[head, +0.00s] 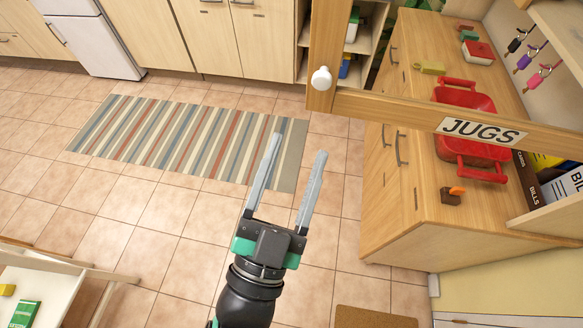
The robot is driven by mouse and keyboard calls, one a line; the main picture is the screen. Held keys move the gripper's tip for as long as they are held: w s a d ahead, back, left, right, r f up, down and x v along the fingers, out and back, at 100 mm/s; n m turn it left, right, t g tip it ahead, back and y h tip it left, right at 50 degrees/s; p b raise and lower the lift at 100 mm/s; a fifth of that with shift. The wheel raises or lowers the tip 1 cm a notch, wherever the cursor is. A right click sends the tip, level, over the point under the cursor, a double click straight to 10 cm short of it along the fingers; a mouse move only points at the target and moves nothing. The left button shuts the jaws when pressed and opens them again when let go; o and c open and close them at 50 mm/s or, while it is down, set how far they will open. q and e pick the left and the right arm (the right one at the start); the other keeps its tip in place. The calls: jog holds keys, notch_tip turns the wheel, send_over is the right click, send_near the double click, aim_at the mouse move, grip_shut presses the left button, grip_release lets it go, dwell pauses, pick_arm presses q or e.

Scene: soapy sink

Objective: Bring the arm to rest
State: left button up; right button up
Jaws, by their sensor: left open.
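My left gripper (293,168) is in the middle of the head view, pointing away over the tiled floor and the near right end of the striped rug. Its two long grey fingers are apart and nothing is between them. It touches nothing that I can see. My right gripper is not in view.
A wooden door frame labelled JUGS (482,132), with a white knob (321,78), crosses the upper right. An open drawer (70,275) is at lower left. Tiled floor (160,215) surrounds the striped rug (180,142).

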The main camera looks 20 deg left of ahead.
pick_arm(q)
jog(key=shift+s+f, duration=0.2)
jog(key=shift+s, duration=0.4)
